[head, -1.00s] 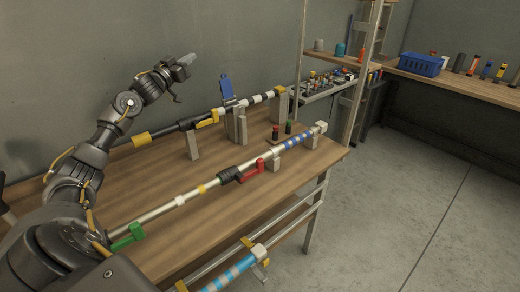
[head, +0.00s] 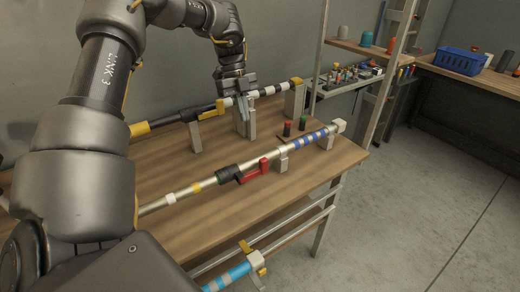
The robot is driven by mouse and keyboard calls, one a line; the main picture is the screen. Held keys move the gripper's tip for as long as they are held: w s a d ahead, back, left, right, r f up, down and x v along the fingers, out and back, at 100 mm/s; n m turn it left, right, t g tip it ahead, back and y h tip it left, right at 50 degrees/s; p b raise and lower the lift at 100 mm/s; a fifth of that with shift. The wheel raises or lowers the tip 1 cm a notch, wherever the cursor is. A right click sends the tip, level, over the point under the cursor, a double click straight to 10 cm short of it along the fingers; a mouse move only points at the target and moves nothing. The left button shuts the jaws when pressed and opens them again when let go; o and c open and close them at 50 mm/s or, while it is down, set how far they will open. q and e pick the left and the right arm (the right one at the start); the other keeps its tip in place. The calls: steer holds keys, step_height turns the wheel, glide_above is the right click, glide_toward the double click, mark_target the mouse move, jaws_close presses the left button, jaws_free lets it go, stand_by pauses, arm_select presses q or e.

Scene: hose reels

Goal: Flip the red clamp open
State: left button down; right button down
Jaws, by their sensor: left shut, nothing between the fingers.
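The red clamp (head: 255,171) sits on the near pole (head: 210,183), beside a black sleeve (head: 229,173). It looks like a red lever lying along the pole with a raised end; I cannot tell more of its state. My left gripper (head: 242,116) is shut and empty. It points down over the far pole (head: 274,91), behind and above the red clamp and apart from it. My left arm covers much of the left side of the view. My right gripper is not in view.
A yellow clamp (head: 212,111) sits on the far pole. Upright blocks (head: 195,137) support the poles. Small red (head: 287,129) and green (head: 303,123) cylinders stand between the poles. A shelf frame (head: 312,62) rises at the table's right end. The front table surface is clear.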

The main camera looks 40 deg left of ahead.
mark_target(256, 158)
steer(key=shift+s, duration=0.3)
